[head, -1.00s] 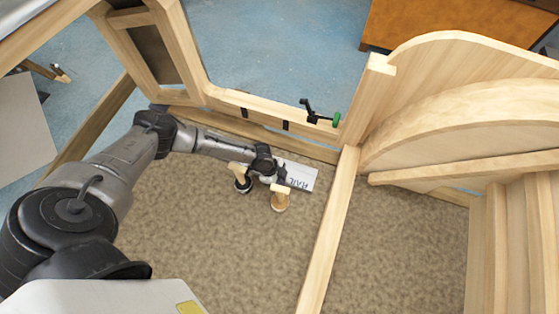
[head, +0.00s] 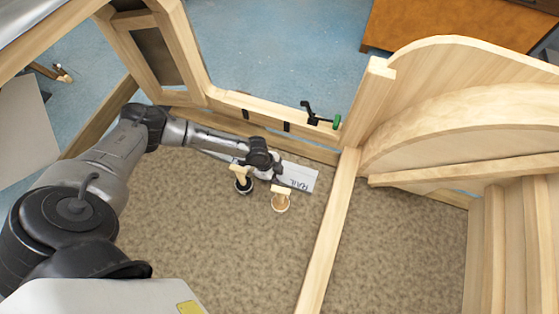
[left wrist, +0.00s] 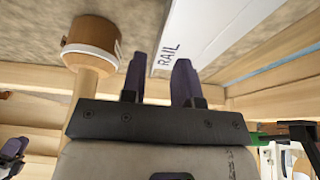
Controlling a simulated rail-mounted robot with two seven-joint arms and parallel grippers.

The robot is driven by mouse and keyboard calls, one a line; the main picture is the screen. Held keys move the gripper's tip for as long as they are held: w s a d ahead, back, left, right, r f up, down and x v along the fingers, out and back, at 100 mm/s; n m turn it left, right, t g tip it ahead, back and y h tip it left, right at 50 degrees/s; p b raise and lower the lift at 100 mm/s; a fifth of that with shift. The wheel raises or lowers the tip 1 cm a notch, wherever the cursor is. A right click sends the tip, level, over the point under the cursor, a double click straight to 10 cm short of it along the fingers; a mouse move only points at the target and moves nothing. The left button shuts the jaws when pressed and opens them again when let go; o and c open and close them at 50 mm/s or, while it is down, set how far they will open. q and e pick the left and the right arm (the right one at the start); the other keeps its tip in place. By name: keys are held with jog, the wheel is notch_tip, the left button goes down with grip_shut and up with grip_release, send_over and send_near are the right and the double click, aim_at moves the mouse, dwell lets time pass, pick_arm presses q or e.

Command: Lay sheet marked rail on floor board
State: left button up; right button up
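A white sheet marked RAIL (head: 300,177) appears to lie flat on the speckled brown floor board (head: 210,235), near the frame's far rail. It also shows in the left wrist view (left wrist: 195,35), with its lettered end near my fingers. My left gripper (head: 275,170) is at the sheet's left end in the head view. In the left wrist view the two dark fingers (left wrist: 158,72) stand apart with a clear gap. The right finger overlaps the sheet's edge in the picture; I cannot tell whether it touches.
A wooden crossbar (head: 330,235) runs right of the sheet. A green-handled clamp (head: 322,119) sits on the far rail. The board's front area is clear.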

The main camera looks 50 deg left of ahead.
pick_arm(q)
jog(key=p+v, duration=0.1)
jog(key=v, duration=0.6)
jog(key=shift+r, duration=0.35)
jog(key=shift+s, duration=0.1)
jog(key=w+d+r+t+h, duration=0.1)
jog(key=w+d+r, duration=0.25)
jog(key=d, duration=0.35)
jog(key=s+d+r+n+t, duration=0.1)
jog(key=s+d+r+n, duration=0.1)
jog(key=s+d, duration=0.8)
jog(key=s+a+r+n+y, duration=0.1)
jog(key=s+a+n+y, duration=0.1)
jog(key=s, duration=0.4)
jog(key=s+a+r+n+y, duration=0.2)
jog(key=s+a+n+y, duration=0.1)
jog(key=s+a+n, duration=0.2)
jog(key=shift+s+r+n, duration=0.3)
jog(key=shift+s+n, duration=0.1)
jog(key=shift+n, duration=0.5)
